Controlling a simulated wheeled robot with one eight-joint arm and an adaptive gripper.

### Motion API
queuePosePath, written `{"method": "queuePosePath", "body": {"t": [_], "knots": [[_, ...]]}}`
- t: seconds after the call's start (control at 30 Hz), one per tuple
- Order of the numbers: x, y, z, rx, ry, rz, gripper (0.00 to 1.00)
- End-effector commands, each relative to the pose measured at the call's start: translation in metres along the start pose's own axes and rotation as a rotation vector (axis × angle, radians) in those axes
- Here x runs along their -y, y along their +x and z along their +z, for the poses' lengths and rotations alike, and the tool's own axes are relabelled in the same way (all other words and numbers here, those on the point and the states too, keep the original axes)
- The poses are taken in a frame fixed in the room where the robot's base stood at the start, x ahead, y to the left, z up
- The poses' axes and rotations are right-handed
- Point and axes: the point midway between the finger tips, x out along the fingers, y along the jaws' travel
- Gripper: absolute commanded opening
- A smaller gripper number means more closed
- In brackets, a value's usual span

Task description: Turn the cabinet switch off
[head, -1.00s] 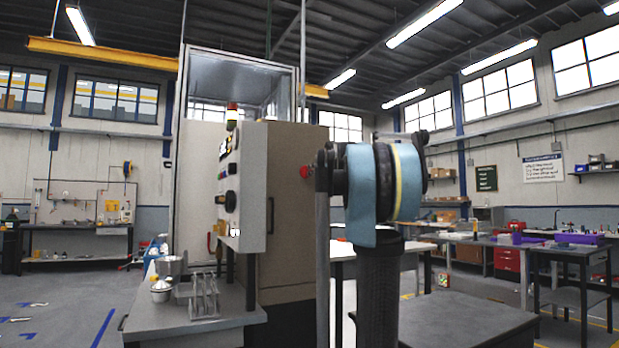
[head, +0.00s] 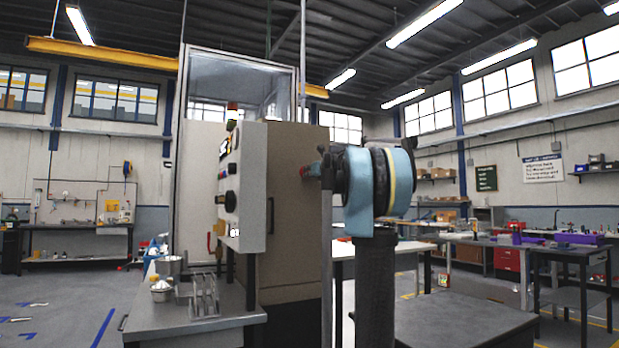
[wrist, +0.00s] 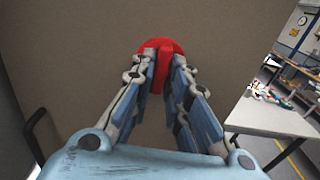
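The cabinet switch is a red round knob with a raised grip bar (wrist: 161,66) on the brown cabinet side (wrist: 90,50). In the wrist view the bar stands close to upright. My gripper (wrist: 165,62) has its two blue and grey fingers on either side of the bar, with a gap between them. Whether they touch the bar is hard to tell. The fingertips hide parts of the red disc. In the head view the switch (head: 303,171) shows small at the cabinet's right side, with my gripper (head: 318,167) reaching it from the right.
A grey control panel (head: 249,190) and a small stack light (head: 232,113) are on the cabinet's left. A bench (head: 200,328) with metal parts stands in front of it. A light-topped table (wrist: 280,116) is to the right in the wrist view.

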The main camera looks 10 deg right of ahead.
Motion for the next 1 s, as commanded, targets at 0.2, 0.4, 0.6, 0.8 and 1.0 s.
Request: {"method": "queuePosePath", "body": {"t": [0.2, 0.4, 0.6, 0.8, 1.0], "knots": [[0.0002, -0.0002, 0.0000, 0.000, 0.000, 0.000, 0.00], [0.0005, -0.0002, 0.0000, 0.000, -0.022, -0.001, 0.00], [0.0008, -0.0003, 0.0001, 0.000, -0.105, -0.001, 0.00], [0.0013, -0.0003, 0.0002, 0.000, -0.261, -0.001, 0.00], [0.0018, -0.0003, 0.0003, 0.000, -0.450, -0.001, 0.00]]}}
